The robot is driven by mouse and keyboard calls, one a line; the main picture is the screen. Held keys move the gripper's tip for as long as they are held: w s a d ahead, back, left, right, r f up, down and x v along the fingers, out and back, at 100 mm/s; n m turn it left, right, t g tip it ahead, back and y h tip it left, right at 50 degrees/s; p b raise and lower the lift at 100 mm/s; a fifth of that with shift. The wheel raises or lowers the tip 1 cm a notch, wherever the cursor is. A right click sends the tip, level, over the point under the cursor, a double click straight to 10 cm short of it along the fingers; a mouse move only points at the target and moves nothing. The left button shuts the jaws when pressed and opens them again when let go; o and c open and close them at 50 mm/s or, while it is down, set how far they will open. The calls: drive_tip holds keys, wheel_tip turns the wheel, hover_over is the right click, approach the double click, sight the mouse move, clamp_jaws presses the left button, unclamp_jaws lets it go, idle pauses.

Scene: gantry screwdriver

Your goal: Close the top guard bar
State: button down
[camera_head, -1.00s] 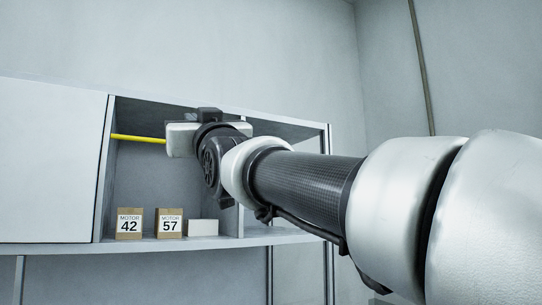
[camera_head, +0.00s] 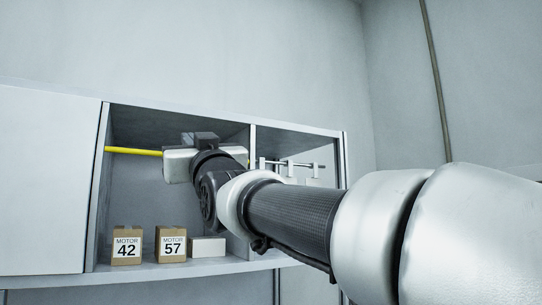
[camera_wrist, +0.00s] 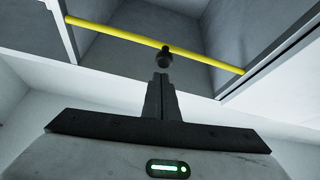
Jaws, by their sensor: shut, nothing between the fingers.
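The yellow top guard bar (camera_head: 135,151) runs across the upper opening of the left shelf compartment, its middle hidden behind my gripper. In the wrist view the bar (camera_wrist: 112,34) spans between both compartment walls, with a small dark knob (camera_wrist: 165,56) at its middle. My gripper (camera_wrist: 161,76) is shut and empty, its fingertips just below the knob in the picture. I cannot tell whether they touch it. In the head view my gripper body (camera_head: 180,165) is in front of the bar and the fingers are hidden.
Boxes labelled MOTOR 42 (camera_head: 127,246) and MOTOR 57 (camera_head: 171,244) and a plain white box (camera_head: 207,247) stand on the shelf below. A divider separates the right compartment, which has a rod with white pieces (camera_head: 290,166). A white panel (camera_head: 45,185) is at left.

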drive_tip(key=shift+w+f, duration=0.15)
drive_tip(key=shift+f, duration=0.05)
drive_tip(key=shift+a+f, duration=0.1)
wheel_tip(320, 180, down, 20)
drive_tip(key=b, duration=1.9)
drive_tip(key=shift+r+b, duration=0.2)
drive_tip(key=shift+b, duration=0.2)
drive_tip(key=shift+f, duration=0.1)
